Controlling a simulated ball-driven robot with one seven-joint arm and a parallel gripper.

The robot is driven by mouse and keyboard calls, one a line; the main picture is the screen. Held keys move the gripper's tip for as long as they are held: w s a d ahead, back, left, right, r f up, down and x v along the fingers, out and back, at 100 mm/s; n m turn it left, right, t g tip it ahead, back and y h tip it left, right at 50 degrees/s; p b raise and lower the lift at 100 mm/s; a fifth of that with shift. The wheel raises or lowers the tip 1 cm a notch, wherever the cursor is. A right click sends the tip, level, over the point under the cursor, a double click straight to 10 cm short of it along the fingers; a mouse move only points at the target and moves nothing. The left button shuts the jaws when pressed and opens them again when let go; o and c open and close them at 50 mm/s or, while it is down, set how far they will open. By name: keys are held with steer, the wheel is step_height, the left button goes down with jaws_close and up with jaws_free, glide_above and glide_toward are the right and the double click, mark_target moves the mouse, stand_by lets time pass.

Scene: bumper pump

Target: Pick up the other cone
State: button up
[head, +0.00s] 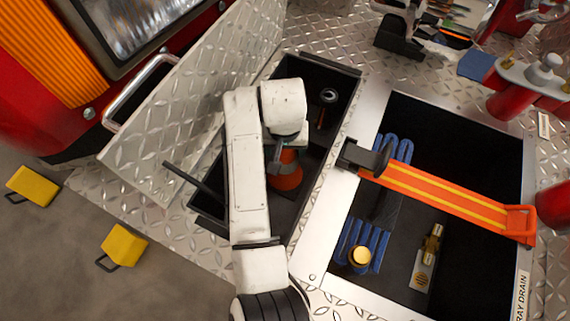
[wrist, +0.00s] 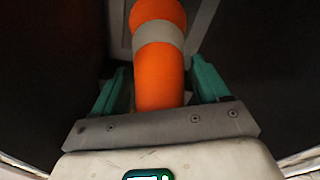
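An orange cone (head: 288,176) with a grey band stands in the open dark bin (head: 318,72) set in the tread-plate deck. In the wrist view the cone (wrist: 158,75) runs up between the two teal fingers of my gripper (wrist: 160,66). My gripper (head: 287,155) reaches down into the bin from above. The fingers stand on both sides of the cone, with narrow gaps between them and its surface, so it looks open around the cone. The fingertips are partly hidden by my arm in the head view. I see no second cone.
A raised tread-plate lid (head: 195,95) leans left of the bin. A drain tray (head: 455,130) on the right holds blue hose (head: 352,240) and brass fittings (head: 432,245), crossed by an orange strap (head: 440,192). Yellow chocks (head: 124,245) lie on the floor.

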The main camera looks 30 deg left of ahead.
jaws_close()
stand_by(0.5)
